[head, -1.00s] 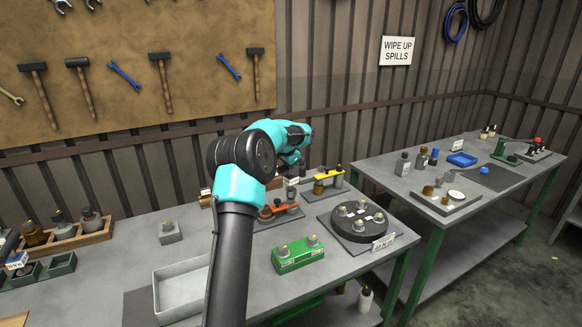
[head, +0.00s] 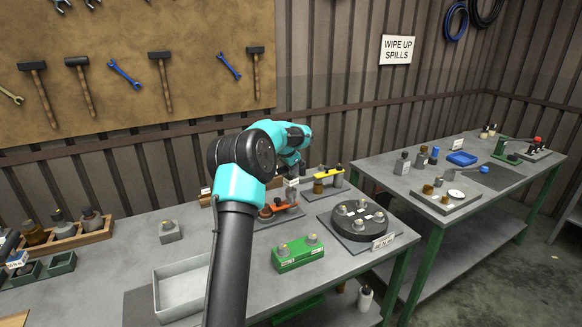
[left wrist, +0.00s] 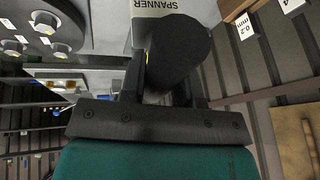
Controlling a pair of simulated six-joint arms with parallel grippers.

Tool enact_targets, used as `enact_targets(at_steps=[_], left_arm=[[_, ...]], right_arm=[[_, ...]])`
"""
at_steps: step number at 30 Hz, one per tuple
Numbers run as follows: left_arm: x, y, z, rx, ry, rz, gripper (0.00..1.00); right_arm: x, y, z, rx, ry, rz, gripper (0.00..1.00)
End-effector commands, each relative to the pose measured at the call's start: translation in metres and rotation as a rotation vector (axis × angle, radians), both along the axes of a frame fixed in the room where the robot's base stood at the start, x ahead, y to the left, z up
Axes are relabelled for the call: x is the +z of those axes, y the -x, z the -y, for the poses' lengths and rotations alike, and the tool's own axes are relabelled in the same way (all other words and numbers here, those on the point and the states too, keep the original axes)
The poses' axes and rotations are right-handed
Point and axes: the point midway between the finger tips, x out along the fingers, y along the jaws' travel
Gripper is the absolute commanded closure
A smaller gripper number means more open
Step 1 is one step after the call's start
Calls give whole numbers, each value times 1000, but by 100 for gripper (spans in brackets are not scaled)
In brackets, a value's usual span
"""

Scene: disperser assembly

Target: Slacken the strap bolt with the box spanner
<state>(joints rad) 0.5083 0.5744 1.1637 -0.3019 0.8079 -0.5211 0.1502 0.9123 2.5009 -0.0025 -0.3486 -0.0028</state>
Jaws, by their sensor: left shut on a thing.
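My left arm reaches over the near bench in the head view. Its gripper (head: 291,168) is small and mostly hidden there behind the wrist. In the left wrist view my left gripper (left wrist: 165,88) is shut on a thick dark cylinder, which looks like the handle of the box spanner (left wrist: 180,48). Its far end is hidden. A grey block marked SPANNER (left wrist: 172,8) is just beyond the handle. A red-orange clamp-like fixture (head: 280,211) stands beside the arm on the bench. I cannot make out which fastener is the strap bolt. My right gripper is not in view.
A yellow-topped fixture (head: 328,175), a black disc with several knobs (head: 360,222) and a green block (head: 298,255) stand close to the arm. A grey tray (head: 180,292) lies at the front. A second bench (head: 400,180) stands to the right.

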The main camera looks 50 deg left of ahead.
Motion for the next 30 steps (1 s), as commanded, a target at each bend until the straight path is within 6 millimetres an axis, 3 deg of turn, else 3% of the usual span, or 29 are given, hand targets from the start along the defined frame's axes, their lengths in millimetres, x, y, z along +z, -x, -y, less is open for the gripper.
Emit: enact_targets(at_steps=[30], left_arm=[[-21,0,0,0,-2,2,100]], right_arm=[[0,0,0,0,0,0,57]])
